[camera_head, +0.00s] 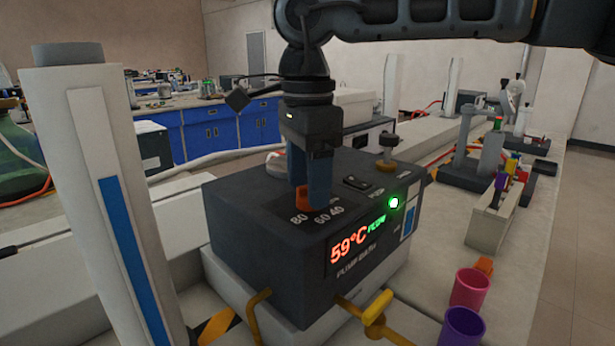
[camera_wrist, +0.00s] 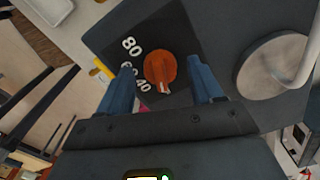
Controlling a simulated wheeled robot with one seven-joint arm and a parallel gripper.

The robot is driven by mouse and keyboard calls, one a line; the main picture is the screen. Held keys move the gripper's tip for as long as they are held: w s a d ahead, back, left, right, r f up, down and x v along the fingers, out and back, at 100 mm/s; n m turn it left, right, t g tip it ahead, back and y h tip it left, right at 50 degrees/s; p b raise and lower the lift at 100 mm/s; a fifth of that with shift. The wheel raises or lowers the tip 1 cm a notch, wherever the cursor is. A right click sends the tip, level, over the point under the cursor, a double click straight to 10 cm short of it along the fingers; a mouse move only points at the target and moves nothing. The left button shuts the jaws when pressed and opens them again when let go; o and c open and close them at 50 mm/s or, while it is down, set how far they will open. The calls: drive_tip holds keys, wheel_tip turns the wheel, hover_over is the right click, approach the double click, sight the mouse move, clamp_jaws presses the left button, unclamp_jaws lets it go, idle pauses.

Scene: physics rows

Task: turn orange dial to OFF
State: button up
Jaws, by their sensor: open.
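The orange dial (camera_wrist: 159,66) sits on top of a dark box-shaped heater unit (camera_head: 270,255). In the head view only a bit of the dial (camera_head: 300,190) shows between my fingers. A dark scale plate around it reads 80, 60 and 40; no OFF mark is visible, and part of the plate is hidden. The dial's pale pointer mark is close to the 40 side in the wrist view. My gripper (camera_head: 310,205) points down over the dial, its blue fingers open, one on each side. The wrist view shows the gripper (camera_wrist: 164,88) with gaps between the fingers and the dial.
The unit's front display (camera_head: 355,245) reads 59°C beside a lit green light (camera_head: 394,203). Yellow taps (camera_head: 376,308) stick out in front. A white column (camera_head: 100,200) stands at left. Pink (camera_head: 470,290) and purple (camera_head: 463,326) cups stand at lower right.

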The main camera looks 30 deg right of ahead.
drive_tip(key=shift+r, duration=3.9)
